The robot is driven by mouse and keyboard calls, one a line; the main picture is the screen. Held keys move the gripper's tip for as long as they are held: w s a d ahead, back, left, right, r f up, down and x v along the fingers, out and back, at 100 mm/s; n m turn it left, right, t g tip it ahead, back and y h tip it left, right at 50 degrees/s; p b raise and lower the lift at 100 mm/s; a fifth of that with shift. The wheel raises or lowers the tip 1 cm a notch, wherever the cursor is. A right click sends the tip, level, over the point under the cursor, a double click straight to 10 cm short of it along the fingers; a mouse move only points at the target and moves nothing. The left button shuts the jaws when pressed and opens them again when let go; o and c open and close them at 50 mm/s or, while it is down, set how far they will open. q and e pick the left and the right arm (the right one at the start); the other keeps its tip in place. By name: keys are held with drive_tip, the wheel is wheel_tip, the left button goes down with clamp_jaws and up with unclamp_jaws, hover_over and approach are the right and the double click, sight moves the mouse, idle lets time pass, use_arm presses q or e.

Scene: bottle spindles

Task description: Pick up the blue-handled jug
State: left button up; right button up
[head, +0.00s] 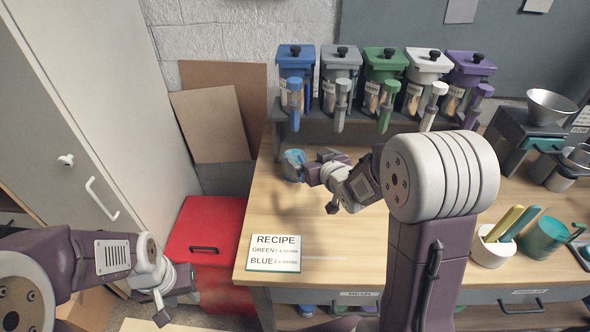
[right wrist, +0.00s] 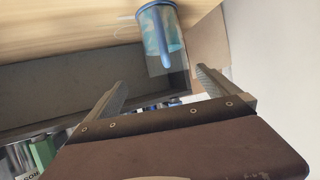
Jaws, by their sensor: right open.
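The blue-handled jug (head: 292,160) is a clear cup with a blue rim and blue handle. It is on the wooden table's left part, below the blue dispenser in the head view. In the right wrist view the jug (right wrist: 152,32) shows at the top, beyond the fingertips, with its handle facing the camera. My right gripper (head: 308,172) is open beside the jug; in its wrist view the gap between the fingers (right wrist: 162,82) is empty. My left gripper (head: 170,302) is low at the left, away from the table, and its finger opening is unclear.
Several dispensers with coloured lids, including a blue one (head: 295,80), stand on a grey shelf behind the jug. A recipe card (head: 275,253) lies at the table's front left. A white pot (head: 490,248) with utensils and a teal mug (head: 543,238) stand at the right.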

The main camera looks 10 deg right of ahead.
sight(301, 153)
drive_tip(key=shift+w+a+f, duration=0.25)
drive_tip(key=shift+w+a, duration=0.1)
drive_tip(key=shift+w, duration=0.3)
drive_tip(key=shift+w+a+f, duration=0.2)
drive_tip(key=shift+w+a, duration=0.15)
drive_tip(key=shift+w, duration=0.25)
drive_tip(key=shift+w+f, duration=0.15)
drive_tip(key=shift+w, duration=0.2)
drive_tip(key=shift+w+d, duration=0.1)
drive_tip(key=x, duration=0.3)
drive_tip(key=p+x, duration=0.1)
drive_tip(key=x, duration=0.1)
drive_tip(key=shift+a+f, duration=0.1)
drive_tip(key=shift+a, duration=0.3)
drive_tip(key=shift+d, duration=0.1)
drive_tip(key=shift+c, duration=0.2)
drive_tip(key=c, duration=2.1)
